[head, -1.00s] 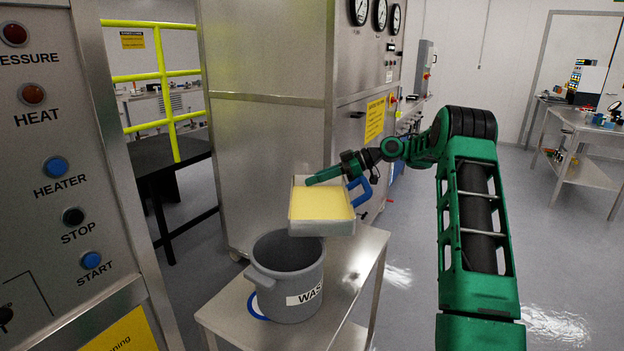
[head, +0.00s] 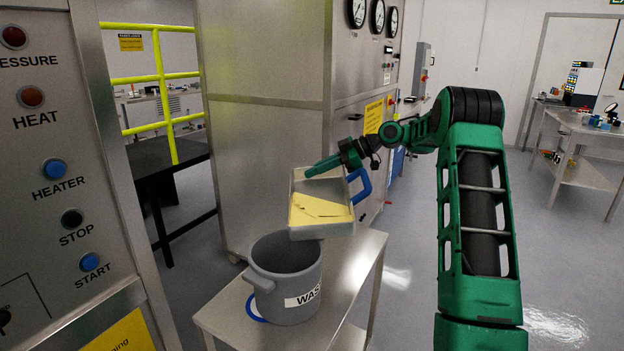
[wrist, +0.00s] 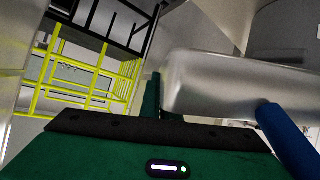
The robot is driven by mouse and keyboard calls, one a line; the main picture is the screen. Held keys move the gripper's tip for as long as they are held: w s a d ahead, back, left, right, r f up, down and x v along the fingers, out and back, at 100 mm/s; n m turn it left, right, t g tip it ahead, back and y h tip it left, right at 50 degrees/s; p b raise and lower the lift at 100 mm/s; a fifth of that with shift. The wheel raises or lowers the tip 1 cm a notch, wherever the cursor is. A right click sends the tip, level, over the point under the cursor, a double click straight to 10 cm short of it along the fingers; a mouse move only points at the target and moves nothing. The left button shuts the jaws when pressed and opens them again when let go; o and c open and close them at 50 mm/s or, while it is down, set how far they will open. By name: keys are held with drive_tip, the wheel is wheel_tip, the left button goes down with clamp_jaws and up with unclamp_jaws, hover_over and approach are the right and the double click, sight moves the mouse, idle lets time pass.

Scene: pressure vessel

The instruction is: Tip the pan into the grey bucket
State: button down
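The pan (head: 305,188) is a shallow rectangular metal tray with blue handles. It is tilted, its near edge lower, above the back right of the grey bucket. Yellow contents (head: 318,210) lie toward its low side with a ragged upper edge. The grey bucket (head: 285,285), open at the top, stands upright on a small metal table, its label partly reading "WAS". My gripper (head: 335,164) is at the pan's far rim and appears shut on it; the exact contact is hidden. In the wrist view, the pan's metal side (wrist: 215,85) and a blue handle (wrist: 290,140) show beside a green finger.
The metal table (head: 355,265) has bare room right of the bucket. A control panel (head: 60,200) stands close on the left. A large steel cabinet (head: 265,150) with gauges stands behind. A yellow railing (head: 165,90) and black table are behind left.

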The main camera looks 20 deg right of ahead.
drive_tip(key=shift+n+h, duration=0.5)
drive_tip(key=shift+s+a+r, duration=0.1)
drive_tip(key=shift+a+r, duration=0.1)
drive_tip(key=shift+r, duration=0.45)
drive_tip(key=shift+s+a+r, duration=0.1)
drive_tip(key=shift+a+r, duration=0.1)
drive_tip(key=shift+r, duration=0.45)
drive_tip(key=shift+s+a+r, duration=0.1)
drive_tip(key=shift+a+r, duration=0.1)
drive_tip(key=shift+r, duration=0.45)
drive_tip(key=shift+s+r, duration=0.1)
drive_tip(key=shift+r, duration=0.1)
drive_tip(key=shift+a+r, duration=0.1)
drive_tip(key=shift+a, duration=0.05)
drive_tip(key=shift+s+a+r+n+t+h, duration=0.2)
drive_tip(key=shift+a+r+h, duration=0.05)
drive_tip(key=shift+r, duration=0.15)
drive_tip(key=shift+s+a+r+n+t+h, duration=0.2)
drive_tip(key=shift+a+r+h, duration=0.05)
drive_tip(key=shift+r, duration=0.15)
drive_tip(key=shift+s+a+r+n+t+h, duration=0.25)
drive_tip(key=shift+a+r, duration=0.2)
drive_tip(key=shift+r, duration=0.35)
drive_tip(key=shift+s+a+r+n+t+h, duration=0.15)
drive_tip(key=shift+s+a+r+h, duration=0.2)
drive_tip(key=shift+r, duration=0.45)
